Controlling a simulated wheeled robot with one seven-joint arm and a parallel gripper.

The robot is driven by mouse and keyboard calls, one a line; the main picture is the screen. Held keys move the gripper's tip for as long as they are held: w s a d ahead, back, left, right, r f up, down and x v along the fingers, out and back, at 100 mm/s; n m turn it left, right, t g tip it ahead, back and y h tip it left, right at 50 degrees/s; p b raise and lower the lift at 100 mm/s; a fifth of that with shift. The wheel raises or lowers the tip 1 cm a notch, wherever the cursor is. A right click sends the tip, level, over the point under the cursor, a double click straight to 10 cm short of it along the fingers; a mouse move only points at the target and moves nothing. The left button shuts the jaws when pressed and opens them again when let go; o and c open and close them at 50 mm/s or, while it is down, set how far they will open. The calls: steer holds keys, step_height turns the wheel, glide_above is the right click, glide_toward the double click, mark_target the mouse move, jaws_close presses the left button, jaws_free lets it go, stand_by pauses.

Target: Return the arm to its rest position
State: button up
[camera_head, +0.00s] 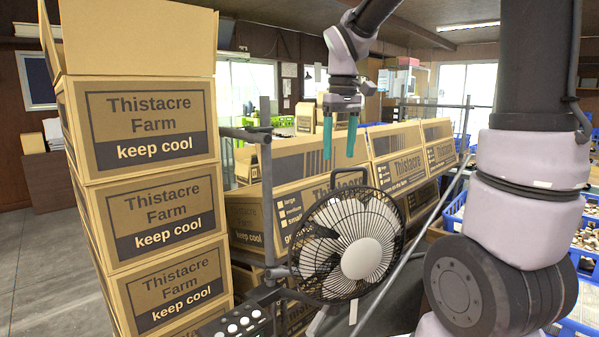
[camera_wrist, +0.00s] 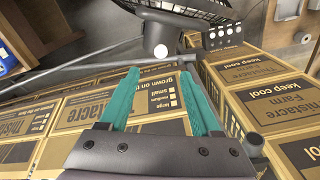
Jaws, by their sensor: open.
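My gripper (camera_head: 339,136) hangs in the upper middle of the head view, with its two teal fingers pointing down and apart. Nothing is between the fingers. In the wrist view my gripper (camera_wrist: 164,102) also shows its teal fingers spread, with printed cartons beyond them. My arm comes down from the top of the head view, and its thick lower links fill the right side. The gripper appears above or in front of the row of cartons; its exact distance from them is hard to tell.
A stack of Thistacre Farm cartons (camera_head: 150,129) stands at left. More cartons (camera_head: 402,172) line the rack behind. A black fan (camera_head: 352,243) stands in the middle, below the gripper in the picture. Blue crates (camera_head: 455,215) with mushrooms are at right. Open floor (camera_head: 40,260) shows at left.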

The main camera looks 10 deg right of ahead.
steer(key=s+d+r+m+t+y, duration=0.1)
steer(key=s+d+r+m+t, duration=0.1)
steer(key=s, duration=0.5)
steer(key=s+d+r+m+t, duration=0.2)
steer(key=s+d+m+t, duration=0.1)
steer(key=s+m+t, duration=0.1)
steer(key=s+m, duration=0.1)
steer(key=s, duration=0.1)
steer(key=shift+s+t+y, duration=0.3)
steer(key=shift+s+y, duration=0.1)
